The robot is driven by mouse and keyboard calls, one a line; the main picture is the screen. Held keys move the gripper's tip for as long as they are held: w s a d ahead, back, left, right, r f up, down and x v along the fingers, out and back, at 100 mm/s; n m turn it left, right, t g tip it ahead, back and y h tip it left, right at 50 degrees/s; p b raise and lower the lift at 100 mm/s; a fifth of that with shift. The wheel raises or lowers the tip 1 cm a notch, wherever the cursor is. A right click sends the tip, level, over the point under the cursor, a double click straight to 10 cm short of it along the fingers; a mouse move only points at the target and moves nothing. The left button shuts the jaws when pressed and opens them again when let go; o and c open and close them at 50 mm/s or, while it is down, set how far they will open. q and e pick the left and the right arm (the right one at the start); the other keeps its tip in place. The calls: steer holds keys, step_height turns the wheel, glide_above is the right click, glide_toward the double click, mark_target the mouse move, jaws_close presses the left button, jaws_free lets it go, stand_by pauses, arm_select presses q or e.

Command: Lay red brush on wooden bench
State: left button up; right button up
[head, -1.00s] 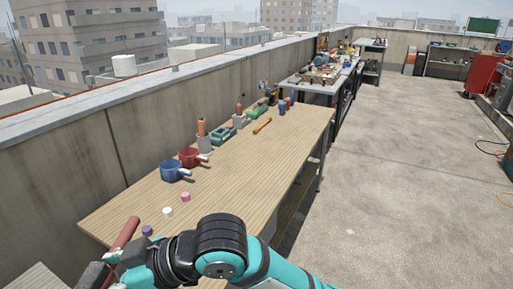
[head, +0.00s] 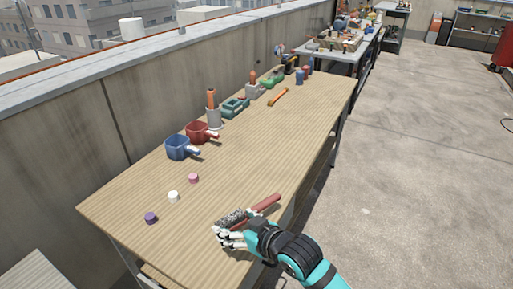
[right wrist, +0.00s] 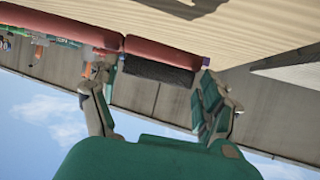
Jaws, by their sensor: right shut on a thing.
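The red brush (head: 264,204), with a red handle and dark bristles, is held in my right gripper (head: 232,236) over the near right part of the wooden bench (head: 245,160). In the right wrist view, the gripper (right wrist: 155,84) has its fingers at the dark bristle part, and the red back of the brush (right wrist: 165,50) lies across beyond them. The bench top (right wrist: 260,35) shows behind the brush there. I cannot tell whether the brush touches the bench. My left gripper is not in view.
Purple (head: 151,218), white (head: 173,197) and pink (head: 193,178) small pieces lie on the bench's left part. A blue mug (head: 178,148), a red mug (head: 197,132) and several tools line the wall side. An orange-handled tool (head: 278,97) lies farther back. The bench's middle is clear.

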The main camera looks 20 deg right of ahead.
mark_target(258, 209)
steer(key=w, duration=0.5)
steer(key=w+d+f, duration=0.1)
steer(key=w, duration=0.3)
steer(key=w+d, duration=0.1)
steer(key=w, duration=0.4)
steer(key=shift+w+f, duration=0.15)
steer(key=shift+w, duration=0.15)
steer(key=shift+f, duration=1.75)
steer(key=shift+f, duration=0.1)
steer(key=o, duration=1.1)
steer(key=shift+s+r, duration=0.1)
steer(key=shift+r, duration=0.1)
steer(key=v, duration=1.1)
steer(key=shift+s+d+r, duration=0.15)
steer(key=shift+s+d, duration=0.1)
steer(key=shift+s, duration=0.05)
